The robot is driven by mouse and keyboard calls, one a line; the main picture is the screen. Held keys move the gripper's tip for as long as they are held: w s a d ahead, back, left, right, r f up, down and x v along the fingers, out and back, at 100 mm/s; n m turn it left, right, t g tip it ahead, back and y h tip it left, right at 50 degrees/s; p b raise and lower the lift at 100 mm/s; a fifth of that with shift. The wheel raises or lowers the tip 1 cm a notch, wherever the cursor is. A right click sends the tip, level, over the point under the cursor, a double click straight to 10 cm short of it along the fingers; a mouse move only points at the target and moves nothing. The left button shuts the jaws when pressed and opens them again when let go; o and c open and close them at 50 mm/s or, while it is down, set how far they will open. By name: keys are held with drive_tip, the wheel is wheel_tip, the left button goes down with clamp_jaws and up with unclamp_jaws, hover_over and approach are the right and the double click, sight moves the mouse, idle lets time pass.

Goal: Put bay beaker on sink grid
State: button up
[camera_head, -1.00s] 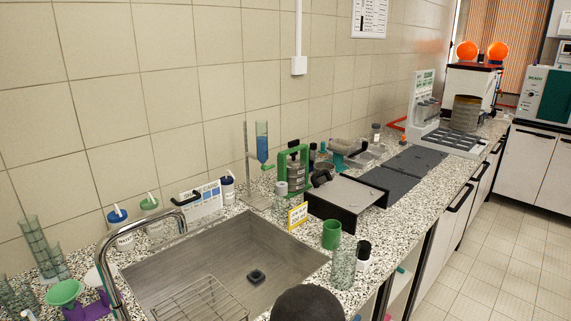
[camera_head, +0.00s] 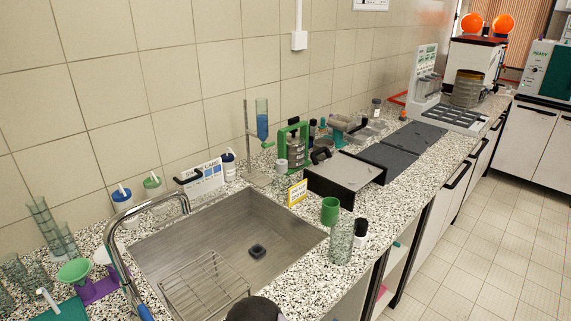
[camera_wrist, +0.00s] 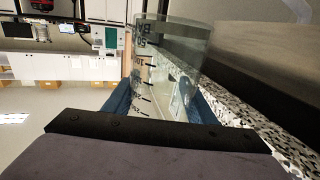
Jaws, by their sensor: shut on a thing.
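In the wrist view a clear glass beaker (camera_wrist: 172,62) with dark graduation marks is between the blue fingers of my gripper (camera_wrist: 163,103), which is shut on it. I take it as the bay beaker. The dark pad of my gripper hides its lower part. The held beaker and the fingers do not show in the head view. The sink grid (camera_head: 206,284), a wire rack, lies in the front left part of the steel sink (camera_head: 225,232).
A curved metal tap (camera_head: 122,262) rises at the sink's left. A glass beaker (camera_head: 341,243), a green cup (camera_head: 330,211) and a black-capped bottle (camera_head: 360,232) stand right of the sink. A green funnel (camera_head: 74,270) and glassware stand left. The speckled counter (camera_head: 290,275) has bare room in front.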

drive_tip(key=shift+r, duration=0.1)
drive_tip(key=w+a+r+p, duration=0.1)
drive_tip(key=a+r+p, duration=0.15)
drive_tip(key=r, duration=0.35)
drive_tip(key=w+a+r+y+p, duration=0.1)
drive_tip(key=a+r+p, duration=0.15)
drive_tip(key=r, duration=0.25)
drive_tip(key=w+a+r+p, duration=0.1)
drive_tip(key=a+r+p, duration=0.1)
drive_tip(key=r+p, duration=0.3)
drive_tip(key=s+a+r+n+t+y+b, duration=0.15)
drive_tip(key=a+n+y, duration=0.3)
drive_tip(key=a, duration=0.55)
drive_tip(key=s+a+n+t+y, duration=0.1)
drive_tip(key=s+a+n+y, duration=0.15)
drive_tip(key=a+y, duration=0.55)
drive_tip(key=s+a+r+n+g+y+b, duration=0.1)
drive_tip(key=s+a+r+n+g+y, duration=0.2)
drive_tip(key=s+a, duration=0.7)
drive_tip(key=s+a+r+n+g+y+b, duration=0.1)
drive_tip(key=s+a+n+g+y, duration=0.35)
drive_tip(key=a, duration=0.85)
wheel_tip(320, 180, down, 6)
drive_tip(key=s+t+p, duration=0.1)
drive_tip(key=t, duration=0.1)
drive_tip(key=shift+a+y+p, duration=0.2)
drive_tip(key=shift+y+p, duration=0.1)
drive_tip(key=shift+f+p, duration=0.45)
drive_tip(key=shift+f, duration=1.4)
